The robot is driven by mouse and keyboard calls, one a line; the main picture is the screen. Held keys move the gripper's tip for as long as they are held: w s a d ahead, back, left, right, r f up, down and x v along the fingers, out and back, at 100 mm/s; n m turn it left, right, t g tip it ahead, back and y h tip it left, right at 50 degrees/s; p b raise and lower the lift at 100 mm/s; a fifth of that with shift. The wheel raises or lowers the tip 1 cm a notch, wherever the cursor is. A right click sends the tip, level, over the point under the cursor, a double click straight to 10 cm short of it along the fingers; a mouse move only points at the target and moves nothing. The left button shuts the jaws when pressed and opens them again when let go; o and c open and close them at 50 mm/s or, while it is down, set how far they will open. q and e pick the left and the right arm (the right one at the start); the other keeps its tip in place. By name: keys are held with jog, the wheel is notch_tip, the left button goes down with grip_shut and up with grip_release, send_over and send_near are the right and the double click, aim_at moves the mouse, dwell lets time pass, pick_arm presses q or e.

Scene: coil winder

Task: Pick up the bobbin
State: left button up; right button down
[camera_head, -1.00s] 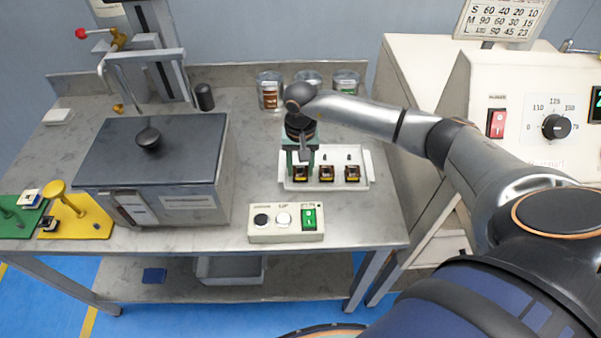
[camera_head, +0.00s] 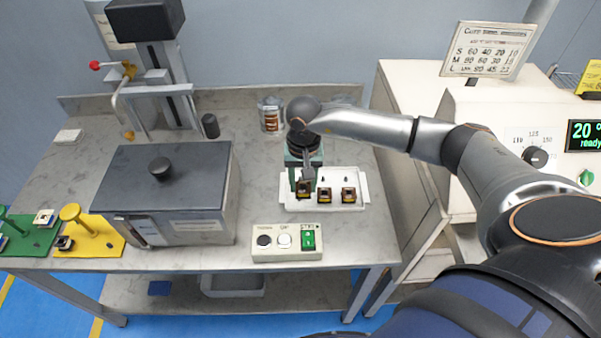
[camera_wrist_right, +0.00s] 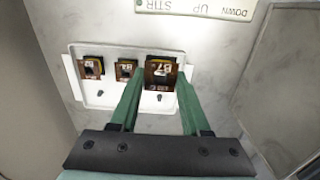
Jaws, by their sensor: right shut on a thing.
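My right gripper (camera_head: 304,182) points down over the left end of the white tray (camera_head: 333,205), with its green fingers shut on a bobbin (camera_head: 304,189). In the right wrist view the fingers (camera_wrist_right: 157,88) sit on both sides of this dark and copper-brown bobbin (camera_wrist_right: 160,74). It looks larger than the others there and slightly higher in the head view, so it appears a little above the tray. Two similar bobbins stand in the tray, a middle one (camera_head: 324,195) and a right one (camera_head: 348,194). My left gripper is not in view.
A button box (camera_head: 287,243) stands in front of the tray. A grey lidded tank (camera_head: 170,195) is to the left, with yellow (camera_head: 92,232) and green stands beyond it. A glass jar (camera_head: 271,117) stands behind. A white machine (camera_head: 520,125) is at the right.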

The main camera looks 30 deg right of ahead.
aim_at(305, 191)
jog(key=r, duration=0.1)
jog(key=s+r+p, duration=0.1)
jog(key=r, duration=0.1)
jog(key=shift+s+a+r+p, duration=0.1)
jog(key=shift+s+a+p, duration=0.2)
jog(key=shift+s, duration=0.05)
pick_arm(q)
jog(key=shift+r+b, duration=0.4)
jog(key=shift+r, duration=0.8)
pick_arm(e)
jog(key=s+a+r, duration=0.2)
jog(key=s+a, duration=0.1)
jog(key=s, duration=0.5)
jog(key=shift+a+r, duration=0.15)
jog(key=shift+r, duration=0.2)
jog(key=shift+s, duration=0.1)
